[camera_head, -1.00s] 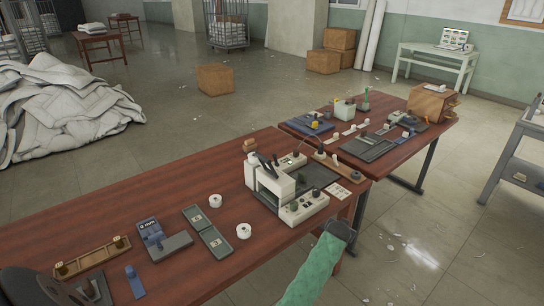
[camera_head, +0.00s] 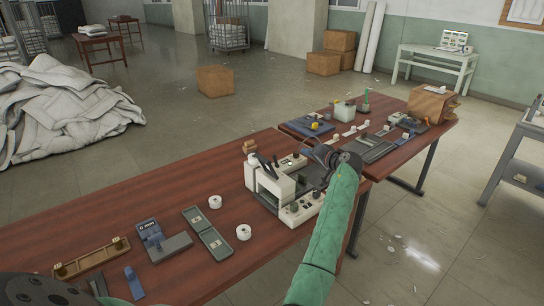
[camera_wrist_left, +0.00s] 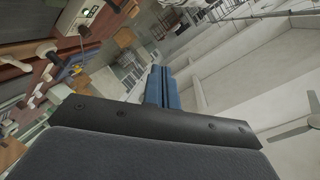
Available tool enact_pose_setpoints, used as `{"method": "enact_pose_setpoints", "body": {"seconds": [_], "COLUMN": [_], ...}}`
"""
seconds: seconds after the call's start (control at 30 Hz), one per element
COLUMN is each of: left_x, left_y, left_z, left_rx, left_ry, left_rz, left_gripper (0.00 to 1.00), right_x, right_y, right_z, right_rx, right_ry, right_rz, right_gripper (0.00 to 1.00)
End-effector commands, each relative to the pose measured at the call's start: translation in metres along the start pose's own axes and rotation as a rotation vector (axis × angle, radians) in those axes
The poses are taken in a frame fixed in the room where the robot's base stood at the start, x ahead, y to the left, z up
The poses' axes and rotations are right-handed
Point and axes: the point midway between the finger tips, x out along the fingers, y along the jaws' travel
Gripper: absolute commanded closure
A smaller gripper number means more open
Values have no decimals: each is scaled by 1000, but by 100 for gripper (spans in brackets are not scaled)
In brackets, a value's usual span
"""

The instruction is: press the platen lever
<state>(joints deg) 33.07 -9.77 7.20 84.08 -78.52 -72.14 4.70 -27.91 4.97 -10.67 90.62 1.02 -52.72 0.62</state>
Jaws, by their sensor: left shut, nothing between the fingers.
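The press (camera_head: 258,180) is a white and grey machine with knobs, on the near table. A black lever-like bar (camera_head: 266,165) slants over its left part; I cannot tell for certain that it is the platen lever. My right gripper (camera_head: 324,156), at the end of the green-sleeved arm, is over the press's right rear part; its fingers are too small to read, and contact is unclear. My left arm's dark wrist (camera_head: 38,290) is cut off at the bottom left, well apart from the press. In the left wrist view my left gripper (camera_wrist_left: 160,75) is shut and empty.
A second table (camera_head: 408,151) with small items stands behind right. A duvet heap (camera_head: 65,112) lies on the left floor.

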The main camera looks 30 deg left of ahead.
Motion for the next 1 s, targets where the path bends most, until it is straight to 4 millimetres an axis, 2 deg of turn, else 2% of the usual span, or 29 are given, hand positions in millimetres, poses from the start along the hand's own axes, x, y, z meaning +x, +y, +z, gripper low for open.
{"method": "enact_pose_setpoints", "body": {"seconds": [0.1,0.27,0.77,1.0], "left_x": [-2,-5,-5,12], "left_y": [-21,-38,-39,-44], "left_z": [8,19,23,24], "left_rx": [15,17,-1,1], "left_ry": [-45,-101,-124,-124], "left_rz": [-106,-196,-199,-200], "left_gripper": [100,100,100,100], "right_x": [-3,-3,-2,14], "right_y": [0,0,0,5], "right_z": [-1,2,4,11], "right_rx": [1,1,1,-3], "right_ry": [-7,-26,-32,-24], "right_rz": [0,-1,0,7], "right_gripper": [64,64,64,64]}}
